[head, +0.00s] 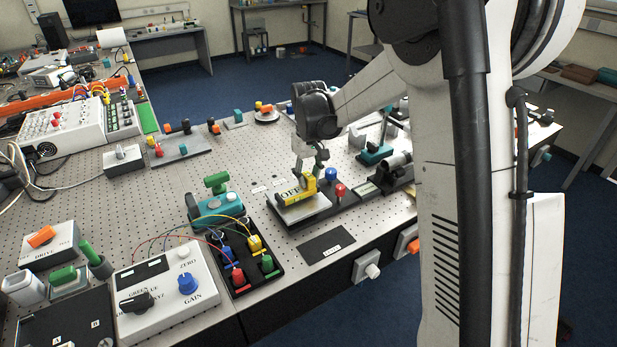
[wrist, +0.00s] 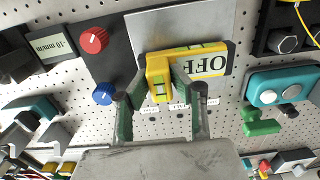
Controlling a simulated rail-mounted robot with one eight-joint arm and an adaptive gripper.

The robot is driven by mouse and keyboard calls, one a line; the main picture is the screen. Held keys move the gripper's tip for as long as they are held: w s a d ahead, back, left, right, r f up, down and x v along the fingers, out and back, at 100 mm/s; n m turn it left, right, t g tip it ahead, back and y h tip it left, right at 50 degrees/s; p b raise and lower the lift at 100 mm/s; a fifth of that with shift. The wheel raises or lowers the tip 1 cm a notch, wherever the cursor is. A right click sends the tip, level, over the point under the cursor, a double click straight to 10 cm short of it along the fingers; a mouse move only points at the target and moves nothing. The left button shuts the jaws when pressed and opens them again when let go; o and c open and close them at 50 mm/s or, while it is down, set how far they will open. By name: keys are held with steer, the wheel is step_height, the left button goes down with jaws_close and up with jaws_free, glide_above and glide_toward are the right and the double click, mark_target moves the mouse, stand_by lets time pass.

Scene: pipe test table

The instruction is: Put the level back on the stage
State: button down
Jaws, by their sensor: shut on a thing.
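The level is a yellow block with a small pale vial window (wrist: 158,88) and a white face marked OFF, which runs to the right in the wrist view. In the head view the level (head: 291,191) is low over the stage, a bare silver plate (head: 306,213) on a black base. The stage also shows behind the level in the wrist view (wrist: 192,24). I cannot tell whether the level touches the plate. My gripper (wrist: 161,84) is shut on the vial end of the level. In the head view my gripper (head: 311,172) comes down from above.
A red knob (head: 340,190) and a blue knob (head: 331,174) stand on the black base right of the level. A teal device with a green handle (head: 213,200) stands left of the stage. A black labelled plate (head: 326,245) lies in front.

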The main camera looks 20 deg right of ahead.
steer(key=shift+f+b, duration=0.4)
stand_by(0.4)
steer(key=c, duration=1.4)
jaws_free()
steer(key=shift+c, duration=0.2)
steer(key=shift+r, duration=0.15)
step_height(320, 180, up, 12)
steer(key=s+r+m+t+b, duration=0.2)
steer(key=s+r+t, duration=0.15)
steer(key=s, duration=1.35)
steer(key=s+f+m+t+b, duration=0.1)
steer(key=s+f, duration=0.6)
steer(key=s, duration=0.7)
steer(key=t+b, duration=0.1)
steer(key=t, duration=0.1)
steer(key=shift+t, duration=0.35)
